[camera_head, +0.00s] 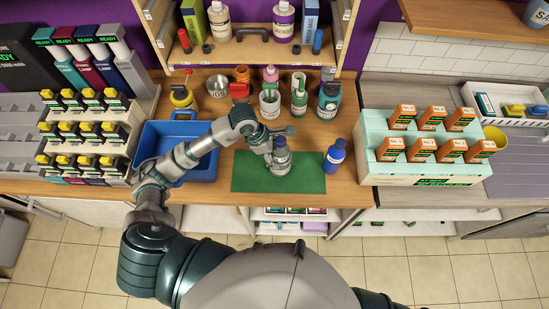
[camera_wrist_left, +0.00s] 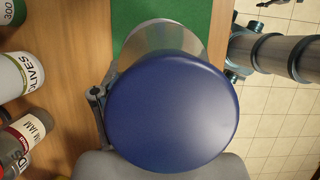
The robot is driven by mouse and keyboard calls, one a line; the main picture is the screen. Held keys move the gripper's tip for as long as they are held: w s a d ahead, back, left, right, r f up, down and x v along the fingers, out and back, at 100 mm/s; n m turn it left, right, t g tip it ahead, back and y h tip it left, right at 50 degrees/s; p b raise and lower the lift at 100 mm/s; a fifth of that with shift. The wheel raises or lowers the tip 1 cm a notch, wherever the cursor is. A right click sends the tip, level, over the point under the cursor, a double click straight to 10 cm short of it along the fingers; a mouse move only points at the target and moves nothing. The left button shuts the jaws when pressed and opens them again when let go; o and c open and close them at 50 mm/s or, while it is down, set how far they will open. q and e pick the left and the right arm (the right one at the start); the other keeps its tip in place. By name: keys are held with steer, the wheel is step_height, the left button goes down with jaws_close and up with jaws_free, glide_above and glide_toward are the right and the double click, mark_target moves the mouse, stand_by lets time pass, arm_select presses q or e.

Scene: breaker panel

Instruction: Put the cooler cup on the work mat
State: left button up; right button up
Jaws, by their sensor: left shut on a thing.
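The cooler cup (camera_head: 281,161), a silver-grey vessel with a round blue top, is upright at the green work mat (camera_head: 308,172). My left gripper (camera_head: 279,146) is shut on it, reaching in from the upper left. In the left wrist view the blue top of the cup (camera_wrist_left: 172,112) fills the middle and hides much of the fingers. The mat (camera_wrist_left: 187,14) shows behind its silver body. I cannot tell whether the cup's base touches the mat.
A dark blue bottle (camera_head: 335,156) stands just right of the mat. A blue tray (camera_head: 150,140) lies left, partly under my arm. A pale green rack of orange boxes (camera_head: 420,178) is right.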

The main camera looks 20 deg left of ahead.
arm_select(q)
step_height(320, 180, down, 3)
steer(key=shift+a+f+b, duration=0.1)
steer(key=shift+f+b, duration=0.05)
steer(key=shift+b, duration=0.7)
steer(key=shift+a+f, duration=0.1)
steer(key=shift+f, duration=0.1)
steer(key=shift+a+r, duration=0.1)
steer(key=o, duration=1.8)
steer(key=shift+d, duration=0.2)
steer(key=b+v, duration=0.1)
steer(key=v, duration=1.1)
